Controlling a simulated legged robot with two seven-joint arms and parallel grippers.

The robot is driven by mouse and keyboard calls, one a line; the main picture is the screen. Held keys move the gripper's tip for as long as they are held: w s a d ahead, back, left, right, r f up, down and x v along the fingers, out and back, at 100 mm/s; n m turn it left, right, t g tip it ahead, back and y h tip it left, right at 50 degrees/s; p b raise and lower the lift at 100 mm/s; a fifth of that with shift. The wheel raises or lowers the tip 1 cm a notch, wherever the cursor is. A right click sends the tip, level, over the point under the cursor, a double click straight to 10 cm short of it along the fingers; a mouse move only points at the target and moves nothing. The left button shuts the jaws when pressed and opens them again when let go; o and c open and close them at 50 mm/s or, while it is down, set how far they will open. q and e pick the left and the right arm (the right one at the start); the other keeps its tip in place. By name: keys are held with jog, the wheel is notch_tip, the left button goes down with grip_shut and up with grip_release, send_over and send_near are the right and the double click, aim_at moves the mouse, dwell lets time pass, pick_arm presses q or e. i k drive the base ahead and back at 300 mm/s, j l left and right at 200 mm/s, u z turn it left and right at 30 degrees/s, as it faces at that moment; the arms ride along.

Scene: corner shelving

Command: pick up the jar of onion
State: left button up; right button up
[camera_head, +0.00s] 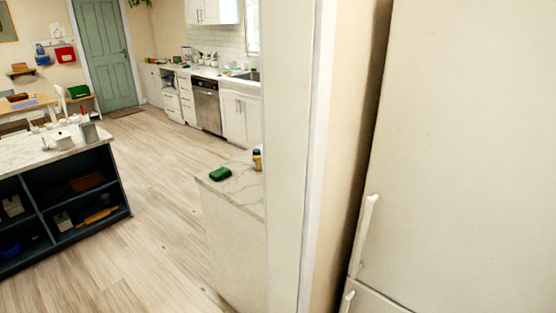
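A green item (220,173) lies on the same counter, to the left of the jar. Neither of my grippers shows in the head view.
A white fridge (470,150) and a wall end (291,150) fill the right side. A dark island with shelves (60,205) stands at the left. Wooden floor (150,190) lies open between island and counter. A green door (104,55) is at the back.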

aim_at(256, 158)
jog(key=i+j+z, duration=0.15)
jog(key=z, duration=0.2)
jog(key=i+j+z, duration=0.15)
jog(key=j+z, duration=0.2)
jog(key=i+j+z, duration=0.1)
jog(key=j+z, duration=0.25)
jog(key=i+j+z, duration=0.3)
jog(key=j, duration=1.3)
jog(key=j+z, duration=0.35)
jog(key=j, duration=1.25)
